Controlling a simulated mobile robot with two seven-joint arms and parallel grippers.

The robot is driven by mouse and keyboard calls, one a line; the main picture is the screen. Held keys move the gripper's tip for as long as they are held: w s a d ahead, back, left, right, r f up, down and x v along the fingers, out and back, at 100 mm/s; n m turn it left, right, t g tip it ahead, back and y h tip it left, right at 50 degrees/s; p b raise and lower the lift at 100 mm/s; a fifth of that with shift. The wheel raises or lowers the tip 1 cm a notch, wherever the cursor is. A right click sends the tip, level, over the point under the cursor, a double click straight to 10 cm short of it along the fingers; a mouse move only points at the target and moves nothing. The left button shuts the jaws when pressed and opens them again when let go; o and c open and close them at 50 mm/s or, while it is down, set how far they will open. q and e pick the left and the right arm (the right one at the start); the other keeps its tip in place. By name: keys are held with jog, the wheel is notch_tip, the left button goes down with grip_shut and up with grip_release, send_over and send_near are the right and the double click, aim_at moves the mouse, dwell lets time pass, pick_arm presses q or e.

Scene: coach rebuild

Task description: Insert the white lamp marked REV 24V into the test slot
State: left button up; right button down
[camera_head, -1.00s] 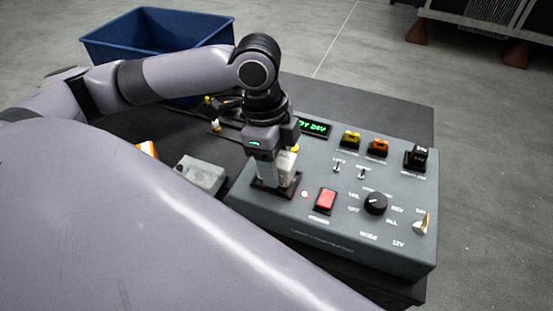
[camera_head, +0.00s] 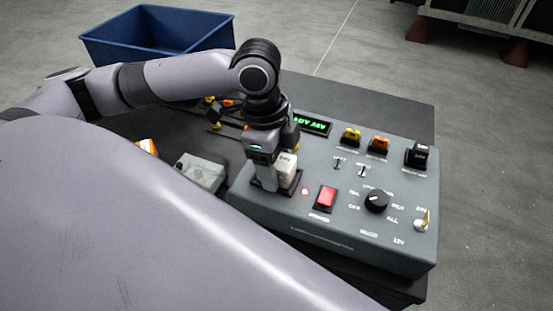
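The white lamp (camera_head: 288,167) stands upright at the black-framed test slot (camera_head: 289,191) on the left of the grey test box; its marking is too small to read. My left gripper (camera_head: 268,182) points down over the slot, with a pale finger along the lamp's left side. The other finger is hidden, so I cannot tell whether the gripper grips the lamp or stands open around it. How deep the lamp sits is hidden too. My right gripper is not in view.
The test box (camera_head: 345,225) has a red switch (camera_head: 326,197), a black knob (camera_head: 376,201), a green display (camera_head: 313,124) and amber lamps (camera_head: 379,145) at its back. A grey box (camera_head: 201,172) lies left. A blue bin (camera_head: 157,48) stands behind.

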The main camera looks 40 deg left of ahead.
pick_arm(q)
jog(key=shift+s+a+r, duration=0.1)
jog(key=shift+a+r, duration=0.15)
jog(key=shift+r, duration=1.55)
jog(key=shift+a+r, duration=0.3)
jog(key=shift+r, duration=1.55)
jog(key=shift+s+a+r, duration=0.1)
jog(key=shift+a+r, duration=0.15)
jog(key=shift+r, duration=1.55)
